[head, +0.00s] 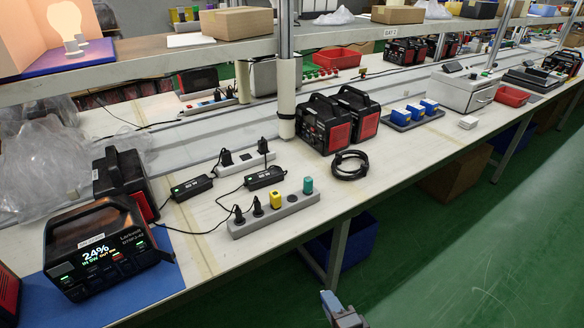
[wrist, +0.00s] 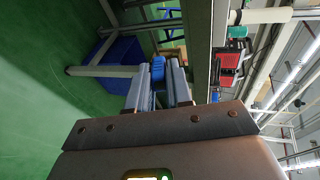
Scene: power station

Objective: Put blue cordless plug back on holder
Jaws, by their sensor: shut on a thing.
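The holder (head: 240,230) is a long grey strip on the table's near edge. It bears black plugs (head: 258,208) with cables, a yellow plug (head: 275,200) and a teal plug (head: 308,185). A dark round socket (head: 292,197) between yellow and teal has no plug in it. My gripper (head: 340,305) is low at the bottom edge of the head view, in front of the table and right of the holder. In the wrist view, the blue plug (wrist: 158,68) sits between the fingers, which are shut on it. Its lower part is hidden by the fingers.
A coiled black cable (head: 349,166) lies right of the holder. Black-and-red power stations (head: 325,123) stand behind it, and a lit one (head: 100,250) stands at left. A blue bin (head: 345,244) is under the table. The green floor (head: 450,260) at right is clear.

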